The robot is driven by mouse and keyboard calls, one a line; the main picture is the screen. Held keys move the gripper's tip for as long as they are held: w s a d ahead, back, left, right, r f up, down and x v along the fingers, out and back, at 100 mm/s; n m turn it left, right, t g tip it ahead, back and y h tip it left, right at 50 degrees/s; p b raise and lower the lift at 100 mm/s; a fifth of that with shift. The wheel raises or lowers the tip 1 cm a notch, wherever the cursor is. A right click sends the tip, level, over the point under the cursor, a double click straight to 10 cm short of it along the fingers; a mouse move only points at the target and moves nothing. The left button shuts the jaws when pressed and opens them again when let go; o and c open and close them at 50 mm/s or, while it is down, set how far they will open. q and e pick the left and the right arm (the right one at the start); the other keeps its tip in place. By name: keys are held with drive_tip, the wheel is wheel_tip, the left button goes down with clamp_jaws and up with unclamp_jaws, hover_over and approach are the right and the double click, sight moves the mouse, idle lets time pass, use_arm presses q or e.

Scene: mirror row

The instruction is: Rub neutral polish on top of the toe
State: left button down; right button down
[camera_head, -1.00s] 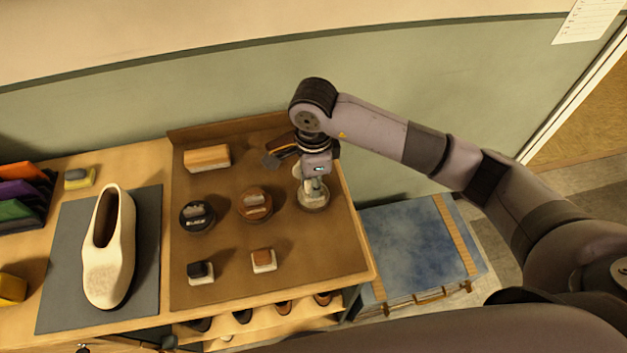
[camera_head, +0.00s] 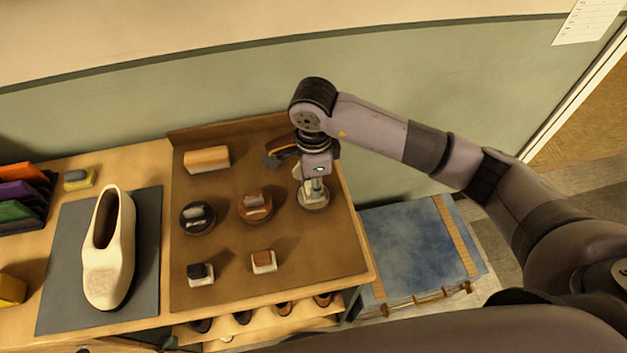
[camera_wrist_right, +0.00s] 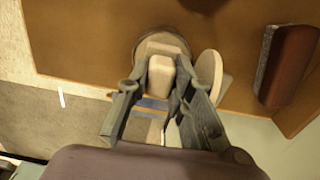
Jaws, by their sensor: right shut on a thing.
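A cream shoe (camera_head: 108,250) lies on a grey mat (camera_head: 60,290) at the left, its toe towards the bottom of the head view. My right gripper (camera_head: 313,186) points down over the pale polish tin (camera_head: 314,206) at the right of the brown board. In the right wrist view it is shut on a pale block-shaped dauber (camera_wrist_right: 161,76), which is over the pale round tin (camera_wrist_right: 158,43). Whether the dauber touches the polish is hidden. A pale round lid (camera_wrist_right: 208,70) stands beside the tin. My left gripper is not in view.
On the board (camera_head: 225,290) are a black tin (camera_head: 197,217), a brown tin (camera_head: 256,208), a dark-topped dauber (camera_head: 201,274), a brown-topped dauber (camera_head: 263,261) and a brush (camera_head: 207,158). Coloured cloths (camera_head: 22,195) stand at far left. The wall is close behind.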

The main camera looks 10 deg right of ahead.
drive_tip(key=shift+w+r+p, duration=0.1)
drive_tip(key=shift+r+p, duration=1.1)
drive_tip(key=shift+r, duration=2.1)
